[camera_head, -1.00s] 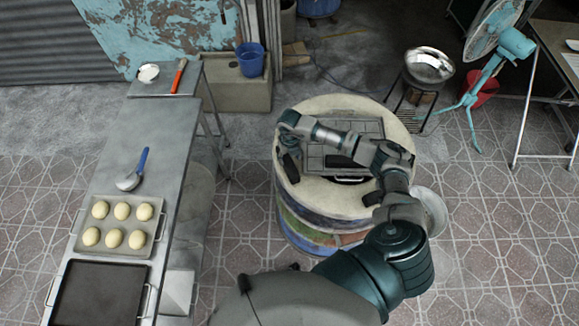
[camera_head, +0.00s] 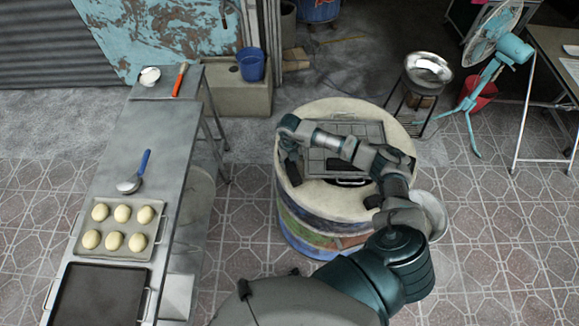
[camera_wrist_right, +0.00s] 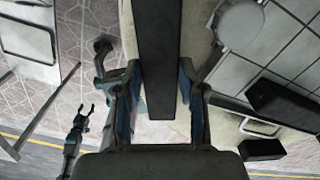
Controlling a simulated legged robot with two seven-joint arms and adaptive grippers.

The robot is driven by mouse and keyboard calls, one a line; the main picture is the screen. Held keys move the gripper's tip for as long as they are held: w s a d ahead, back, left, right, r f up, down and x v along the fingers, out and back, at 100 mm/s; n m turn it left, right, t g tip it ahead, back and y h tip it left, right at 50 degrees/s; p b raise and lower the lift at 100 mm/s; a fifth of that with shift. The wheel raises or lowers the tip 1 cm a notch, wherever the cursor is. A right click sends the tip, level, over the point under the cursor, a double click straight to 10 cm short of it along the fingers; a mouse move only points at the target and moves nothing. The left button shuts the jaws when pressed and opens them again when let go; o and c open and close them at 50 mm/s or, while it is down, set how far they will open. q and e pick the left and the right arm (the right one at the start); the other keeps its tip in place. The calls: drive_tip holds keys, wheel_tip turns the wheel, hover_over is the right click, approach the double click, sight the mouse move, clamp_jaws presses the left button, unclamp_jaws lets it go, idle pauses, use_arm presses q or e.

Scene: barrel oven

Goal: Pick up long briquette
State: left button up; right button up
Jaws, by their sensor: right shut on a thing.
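The long briquette (camera_wrist_right: 160,60) is a long, dark bar in the right wrist view, running from the top edge down between my right fingers. My right gripper (camera_wrist_right: 160,80) is shut on it, with one finger on each side. In the head view my right gripper (camera_head: 291,168) is over the left part of the barrel oven's pale top (camera_head: 312,195), and the bar is hard to tell from the dark fingers there.
The oven has a grey gridded lid (camera_head: 370,130), partly behind my arm. Dark blocks (camera_wrist_right: 262,150) show near it in the right wrist view. A metal table (camera_head: 165,140) with a bun tray (camera_head: 85,247) stands left. A fan (camera_head: 497,50) and metal bowl (camera_head: 428,68) are at right.

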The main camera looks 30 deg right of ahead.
sight(289, 163)
drive_tip(key=shift+r+p, duration=0.25)
drive_tip(key=shift+p, duration=0.1)
wheel_tip(289, 163, up, 6)
drive_tip(key=p, duration=0.4)
drive_tip(key=shift+r, duration=0.25)
drive_tip(key=shift+f, duration=0.1)
